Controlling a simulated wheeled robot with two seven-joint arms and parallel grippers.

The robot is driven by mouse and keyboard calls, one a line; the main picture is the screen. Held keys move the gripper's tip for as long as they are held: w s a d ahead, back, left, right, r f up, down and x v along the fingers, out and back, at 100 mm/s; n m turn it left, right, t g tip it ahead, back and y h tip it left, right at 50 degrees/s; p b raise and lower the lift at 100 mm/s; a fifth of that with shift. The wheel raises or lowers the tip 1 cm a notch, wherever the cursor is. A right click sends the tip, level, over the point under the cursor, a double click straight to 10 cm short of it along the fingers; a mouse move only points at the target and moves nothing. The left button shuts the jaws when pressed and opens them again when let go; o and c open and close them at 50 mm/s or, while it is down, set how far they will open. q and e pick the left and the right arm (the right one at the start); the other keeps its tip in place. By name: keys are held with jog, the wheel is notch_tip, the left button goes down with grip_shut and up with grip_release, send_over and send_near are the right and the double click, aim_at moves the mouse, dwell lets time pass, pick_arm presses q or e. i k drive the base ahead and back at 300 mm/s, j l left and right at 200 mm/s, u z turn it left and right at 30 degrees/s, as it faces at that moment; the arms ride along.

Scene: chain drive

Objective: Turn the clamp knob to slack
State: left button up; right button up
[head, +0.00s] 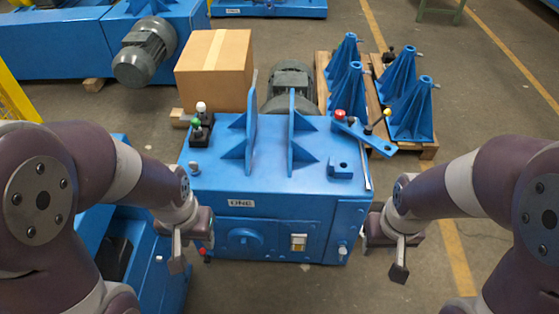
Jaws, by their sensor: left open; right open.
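A blue machine (270,190) labelled ONE stands between my arms. I cannot tell for sure which of its knobs is the clamp knob. A red knob (340,115) and a yellow ball knob (387,112) on a lever sit at its back right corner. A grey knob (195,168) stands on its left edge, and a small pale knob (342,250) is on the lower right of its front. My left gripper (190,245) is open and empty by the front left corner. My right gripper (388,248) is open and empty beside the front right corner.
A control box with green and white buttons (200,125) is at the back left of the top. Two upright blue plates (291,135) rise from the top. A cardboard box (214,70) and a pallet with blue brackets (410,105) stand behind. Floor at right is clear.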

aim_at(340, 114)
jog(key=i+l+z, duration=0.2)
jog(key=l+z, duration=0.25)
jog(key=l, duration=0.15)
jog(key=i+l+z, duration=0.3)
jog(key=l+z, duration=0.15)
jog(key=i+l+z, duration=0.9)
jog(key=i+z, duration=0.45)
jog(key=i+j+u, duration=0.15)
jog(key=i+u, duration=0.8)
jog(key=i+l+u, duration=0.25)
jog(key=i+u, duration=0.25)
jog(key=i+j+u, duration=0.25)
jog(key=u, duration=0.2)
jog(key=i+j+u, duration=0.2)
jog(key=u, duration=0.2)
jog(key=i+u, duration=0.65)
jog(key=u, duration=0.25)
jog(key=i+l+u, duration=0.15)
jog(key=i+u, duration=0.15)
jog(key=u, duration=0.15)
jog(key=i+l+u, duration=0.25)
jog(key=u, duration=0.15)
jog(key=i+l+u, duration=0.25)
jog(key=i+j, duration=0.05)
jog(key=j, duration=0.05)
